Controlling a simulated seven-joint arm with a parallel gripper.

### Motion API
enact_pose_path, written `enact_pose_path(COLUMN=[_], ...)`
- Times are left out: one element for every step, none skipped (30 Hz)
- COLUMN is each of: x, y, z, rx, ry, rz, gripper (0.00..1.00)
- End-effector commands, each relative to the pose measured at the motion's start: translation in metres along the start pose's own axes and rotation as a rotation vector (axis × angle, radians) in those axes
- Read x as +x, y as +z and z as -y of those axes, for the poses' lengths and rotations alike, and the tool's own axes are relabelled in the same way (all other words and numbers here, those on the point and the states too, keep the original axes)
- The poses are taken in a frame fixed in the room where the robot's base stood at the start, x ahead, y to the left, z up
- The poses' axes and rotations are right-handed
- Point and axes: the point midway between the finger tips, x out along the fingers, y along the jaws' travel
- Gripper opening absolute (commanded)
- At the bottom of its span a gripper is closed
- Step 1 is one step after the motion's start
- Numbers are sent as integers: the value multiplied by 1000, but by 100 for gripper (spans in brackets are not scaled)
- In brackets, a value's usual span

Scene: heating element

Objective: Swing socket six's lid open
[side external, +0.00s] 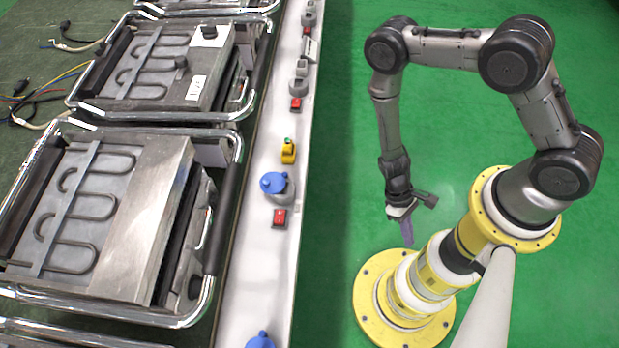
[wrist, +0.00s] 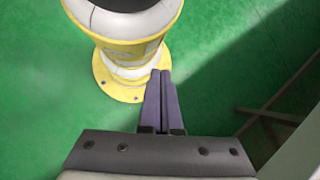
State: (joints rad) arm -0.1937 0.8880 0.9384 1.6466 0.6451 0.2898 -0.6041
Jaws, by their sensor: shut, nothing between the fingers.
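Sockets stand in a row along a white rail (side external: 265,245). One has a blue lid (side external: 273,183) on a grey body, and another blue lid (side external: 260,341) shows at the bottom edge, partly cut off. A small yellow socket (side external: 288,152) and grey sockets (side external: 299,84) stand farther up the rail. I cannot tell which is socket six. My gripper (side external: 408,241) hangs pointing down over the green floor, right of the rail and apart from every socket. In the wrist view its purple fingers (wrist: 159,75) are together with nothing between them.
Red switches (side external: 279,217) sit on the rail between sockets. Heating-element units (side external: 95,215) with chrome tube frames stand left of the rail. Open green floor (side external: 345,120) lies between the rail and my base.

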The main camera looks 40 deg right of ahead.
Motion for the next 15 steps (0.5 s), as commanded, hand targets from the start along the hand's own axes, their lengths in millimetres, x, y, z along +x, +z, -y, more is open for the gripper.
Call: enact_pose_path(x=[-14,-22,-35,-45,-56,-73,-85,-98,-117,-132,-146,-166,-180,-193,-208], y=[-15,-26,-40,-50,-61,-76,-85,-95,-106,-113,-119,-123,-125,-125,-122], z=[-9,-14,-18,-18,-18,-14,-9,-2,9,20,32,50,64,78,95], rx=[-120,-194,-295,-372,-449,-551,-628,-706,-812,-890,-970,-1072,-1149,-1220,-1299], ry=[72,115,169,207,244,290,321,351,388,413,436,462,479,494,509], rz=[-77,-124,-190,-239,-291,-362,-414,-469,-543,-599,-655,-728,-782,-830,-882], gripper=[0,0,0,0,0,0,0,0,0,0,0,0,0,0,0])
